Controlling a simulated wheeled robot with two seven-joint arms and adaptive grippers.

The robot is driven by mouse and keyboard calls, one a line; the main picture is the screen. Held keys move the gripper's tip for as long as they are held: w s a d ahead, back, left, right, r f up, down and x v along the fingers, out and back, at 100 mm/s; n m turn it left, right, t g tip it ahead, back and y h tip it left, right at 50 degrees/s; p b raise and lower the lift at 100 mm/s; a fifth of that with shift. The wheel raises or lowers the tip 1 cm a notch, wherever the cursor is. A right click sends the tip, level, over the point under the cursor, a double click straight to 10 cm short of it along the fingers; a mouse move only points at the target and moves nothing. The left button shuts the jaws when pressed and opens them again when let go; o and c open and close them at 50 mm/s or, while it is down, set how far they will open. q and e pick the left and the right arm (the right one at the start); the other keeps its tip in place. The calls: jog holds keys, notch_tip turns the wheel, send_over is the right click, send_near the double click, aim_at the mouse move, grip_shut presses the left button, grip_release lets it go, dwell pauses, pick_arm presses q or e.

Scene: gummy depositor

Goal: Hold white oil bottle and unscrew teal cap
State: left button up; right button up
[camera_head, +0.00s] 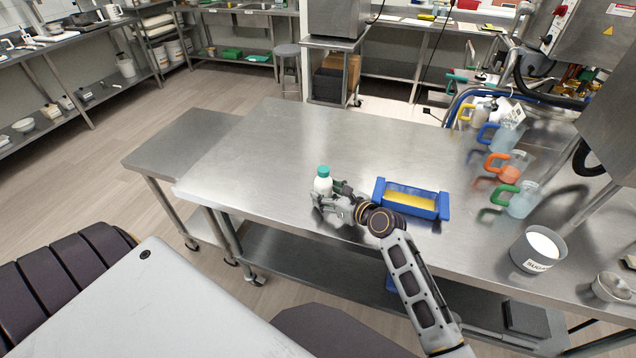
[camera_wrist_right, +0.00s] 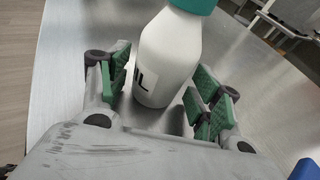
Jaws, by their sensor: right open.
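The white oil bottle (camera_head: 323,185) with its teal cap (camera_head: 323,171) stands upright on the steel table near its front edge. The cap sits on the bottle. My right gripper (camera_head: 332,192) is at the bottle with its fingers around it. In the right wrist view the bottle (camera_wrist_right: 167,58) stands between the green finger pads of the open gripper (camera_wrist_right: 160,88), with a visible gap on the right side. The teal cap (camera_wrist_right: 194,5) is cut off by the top of that view. My left gripper is not in view.
A blue tray with a yellow inside (camera_head: 441,205) lies right of my gripper. Jugs with coloured handles (camera_head: 509,171) and a labelled sugar tub (camera_head: 538,250) stand farther right. The table (camera_head: 265,150) behind and left of the bottle is clear.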

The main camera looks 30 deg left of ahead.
jog(key=shift+w+a+f, duration=0.1)
jog(key=shift+a, duration=0.4)
jog(key=c, duration=1)
jog(key=o, duration=0.4)
grip_shut()
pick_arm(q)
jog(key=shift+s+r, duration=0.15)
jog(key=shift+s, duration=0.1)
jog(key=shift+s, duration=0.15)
